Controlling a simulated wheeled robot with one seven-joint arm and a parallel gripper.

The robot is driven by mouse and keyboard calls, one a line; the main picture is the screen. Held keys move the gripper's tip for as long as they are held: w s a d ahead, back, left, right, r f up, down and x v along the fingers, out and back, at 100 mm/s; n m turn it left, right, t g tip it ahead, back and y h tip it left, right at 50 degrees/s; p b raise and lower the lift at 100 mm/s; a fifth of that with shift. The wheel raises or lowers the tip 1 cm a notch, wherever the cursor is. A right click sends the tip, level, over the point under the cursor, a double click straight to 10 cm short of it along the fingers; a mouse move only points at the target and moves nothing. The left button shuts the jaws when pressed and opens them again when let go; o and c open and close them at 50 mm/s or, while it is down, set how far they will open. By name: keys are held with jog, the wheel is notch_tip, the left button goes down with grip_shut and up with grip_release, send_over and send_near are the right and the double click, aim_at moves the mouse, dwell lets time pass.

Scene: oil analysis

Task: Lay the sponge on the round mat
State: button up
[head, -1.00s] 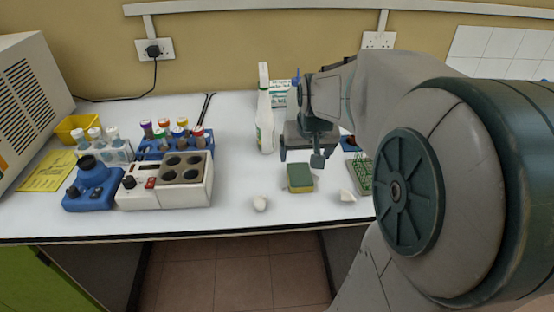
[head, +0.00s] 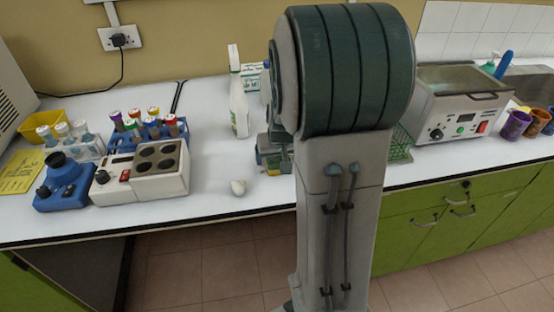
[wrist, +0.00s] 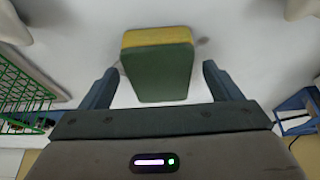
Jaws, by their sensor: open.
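The sponge (wrist: 157,66) is a block with a green top and a yellow layer below. It lies on the white bench. In the wrist view it sits between the spread fingers of my gripper (wrist: 160,72), with a gap on both sides. My gripper is open and holds nothing. In the head view my gripper (head: 276,142) is low over the bench by the sponge (head: 271,168), which is partly hidden by my gripper and arm. I cannot make out the round mat in any view; my arm hides part of the bench.
A white spray bottle (head: 238,97) stands behind and left of my gripper. A small white lump (head: 238,187) lies in front. A green wire rack (head: 400,145) is at right, by a water bath (head: 462,105). A block heater (head: 145,172) and blue tube rack (head: 152,138) are left.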

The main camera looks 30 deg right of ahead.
jog(key=shift+w+f, duration=0.15)
jog(key=shift+f, duration=0.2)
jog(key=c, duration=1.1)
jog(key=shift+r, duration=0.1)
jog(key=shift+c, duration=0.2)
